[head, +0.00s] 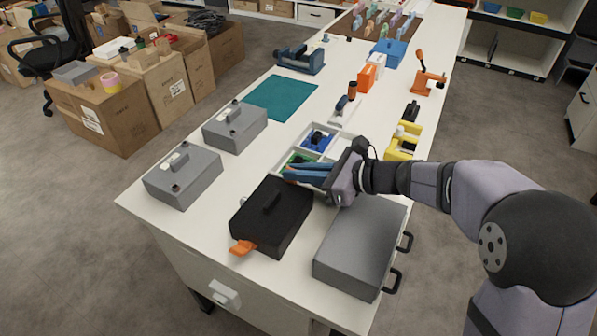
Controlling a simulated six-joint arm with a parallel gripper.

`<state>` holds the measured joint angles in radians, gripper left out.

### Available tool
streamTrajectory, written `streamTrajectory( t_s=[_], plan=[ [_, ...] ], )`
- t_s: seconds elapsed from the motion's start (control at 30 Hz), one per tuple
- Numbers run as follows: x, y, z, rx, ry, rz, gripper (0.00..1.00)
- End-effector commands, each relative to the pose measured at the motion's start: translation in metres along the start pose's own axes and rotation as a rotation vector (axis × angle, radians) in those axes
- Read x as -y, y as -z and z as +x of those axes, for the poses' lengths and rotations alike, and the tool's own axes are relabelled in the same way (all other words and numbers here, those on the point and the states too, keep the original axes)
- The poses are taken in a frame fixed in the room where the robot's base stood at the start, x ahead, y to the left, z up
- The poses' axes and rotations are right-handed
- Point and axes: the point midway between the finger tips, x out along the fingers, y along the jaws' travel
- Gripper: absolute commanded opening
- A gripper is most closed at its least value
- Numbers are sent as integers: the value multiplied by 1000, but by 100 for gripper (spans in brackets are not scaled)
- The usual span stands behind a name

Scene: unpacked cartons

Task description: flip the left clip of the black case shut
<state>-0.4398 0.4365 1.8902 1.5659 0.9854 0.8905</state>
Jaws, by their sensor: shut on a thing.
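The black case (282,219) lies closed on the white bench, with a raised handle on its lid. One orange clip (243,247) sticks out from its near edge, away from the case's side. My gripper (291,174) reaches in from the right, its blue fingers just beyond the case's far edge. The fingers are close together, with a small bit of orange at their tips. It looks like a second clip, but the fingers hide most of it. I cannot tell that clip's position.
A grey case (362,245) with black handles stands close on the right. Two smaller grey cases (183,178) (235,127) are on the left. A white divided tray (333,140) lies behind the black case, partly under my gripper. Bench surface left of the black case is clear.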

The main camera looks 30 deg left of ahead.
Motion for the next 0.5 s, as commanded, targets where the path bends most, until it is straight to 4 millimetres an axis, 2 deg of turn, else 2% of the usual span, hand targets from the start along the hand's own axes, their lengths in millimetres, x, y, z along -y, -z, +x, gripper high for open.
streamTrajectory(
  t_s=[0.07, 0.1, 0.17, 0.5],
  plan=[
    [-1, 1, 0, -3, -2, -2, 0],
    [-1, 1, 0, -3, -2, -2, 12],
    [-1, 1, 0, -3, -2, -2, 27],
    [0, 0, -1, -1, -1, -1, 27]
  ],
)
